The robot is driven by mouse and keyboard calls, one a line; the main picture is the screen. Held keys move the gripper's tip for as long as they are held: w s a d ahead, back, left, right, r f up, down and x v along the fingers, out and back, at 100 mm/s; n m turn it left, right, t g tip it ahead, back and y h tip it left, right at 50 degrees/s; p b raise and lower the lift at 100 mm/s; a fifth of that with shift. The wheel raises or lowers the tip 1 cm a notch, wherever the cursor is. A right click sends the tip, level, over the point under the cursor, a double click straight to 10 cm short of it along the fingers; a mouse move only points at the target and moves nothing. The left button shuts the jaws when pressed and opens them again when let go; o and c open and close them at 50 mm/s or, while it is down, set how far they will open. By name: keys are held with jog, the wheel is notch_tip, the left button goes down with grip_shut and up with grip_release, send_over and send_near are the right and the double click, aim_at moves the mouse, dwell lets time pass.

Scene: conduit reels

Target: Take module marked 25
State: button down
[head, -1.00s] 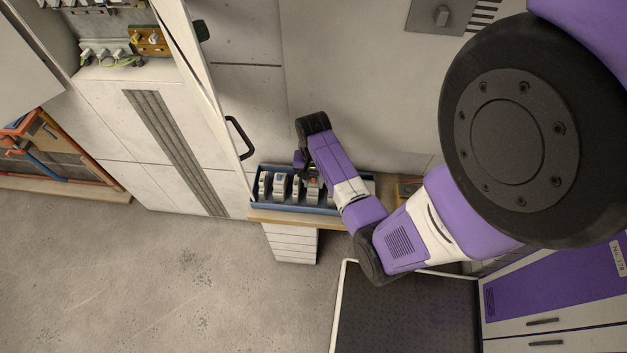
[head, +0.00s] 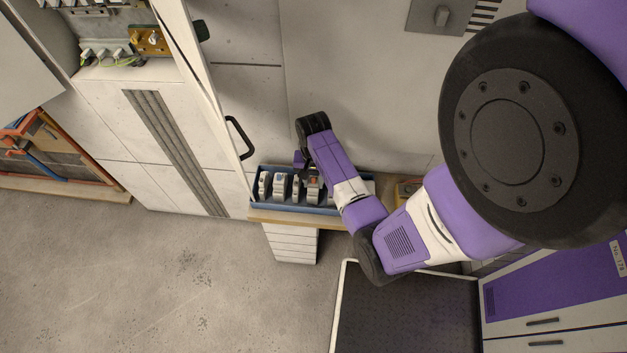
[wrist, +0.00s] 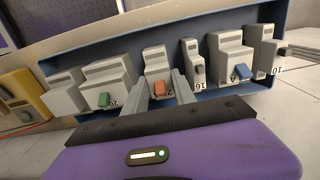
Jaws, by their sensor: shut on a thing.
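A light grey module with an orange-red lever (wrist: 158,62) stands in the middle of a row in a blue tray (wrist: 275,22). Its label shows a "2"; the rest is hard to read beside my finger. My gripper (wrist: 164,82) has one finger on each side of this module and is shut on it. The module still sits low among its neighbours, and I cannot tell if it is clear of the tray floor. In the head view my gripper (head: 302,163) is over the tray (head: 325,209), partly hidden by my arm.
Close on the left is a wider module with a green lever marked 20 (wrist: 108,82); on the right is a narrow one marked 16 (wrist: 193,62). Farther right are a blue-levered module (wrist: 232,58) and one marked 10 (wrist: 262,48). A yellow item (wrist: 22,98) lies outside the tray.

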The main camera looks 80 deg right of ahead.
jog(key=shift+r+p, duration=1.05)
jog(key=shift+p, duration=0.15)
dwell(0.6)
jog(key=shift+r+p, duration=2.95)
jog(key=shift+p, duration=0.05)
